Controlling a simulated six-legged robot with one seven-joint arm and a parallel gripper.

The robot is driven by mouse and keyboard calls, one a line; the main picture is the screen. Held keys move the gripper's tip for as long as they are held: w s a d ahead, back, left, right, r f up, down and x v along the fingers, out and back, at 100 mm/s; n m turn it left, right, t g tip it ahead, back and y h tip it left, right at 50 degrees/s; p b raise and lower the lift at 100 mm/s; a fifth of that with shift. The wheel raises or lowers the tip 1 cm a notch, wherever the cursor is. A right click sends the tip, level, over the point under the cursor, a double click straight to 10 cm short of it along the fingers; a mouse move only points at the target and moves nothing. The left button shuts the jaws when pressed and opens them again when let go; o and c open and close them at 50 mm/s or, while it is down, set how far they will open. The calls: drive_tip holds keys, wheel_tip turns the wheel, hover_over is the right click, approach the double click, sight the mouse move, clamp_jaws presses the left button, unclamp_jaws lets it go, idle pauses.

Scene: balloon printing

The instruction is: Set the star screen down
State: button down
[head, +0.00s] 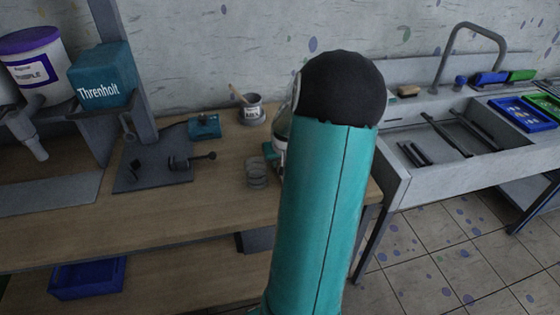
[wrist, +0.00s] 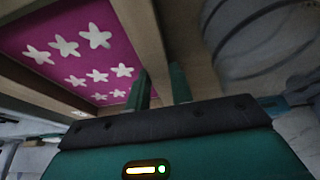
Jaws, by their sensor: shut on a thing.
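The star screen (wrist: 30,20) fills the upper left of the wrist view. It has a magenta mesh with several white stars and a wooden frame. My gripper (wrist: 161,88) has its two teal fingers on either side of one frame bar and is shut on it. The screen looks tilted in the wrist view. I cannot tell whether its underside touches anything. In the head view my own teal arm hides the gripper and the screen.
A sink (head: 455,135) stands at right. A blue bin (head: 87,280) sits on the lower shelf.

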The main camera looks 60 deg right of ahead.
drive_tip(key=c, duration=1.2)
unclamp_jaws()
drive_tip(key=shift+f, duration=0.1)
drive_tip(key=shift+c, duration=0.2)
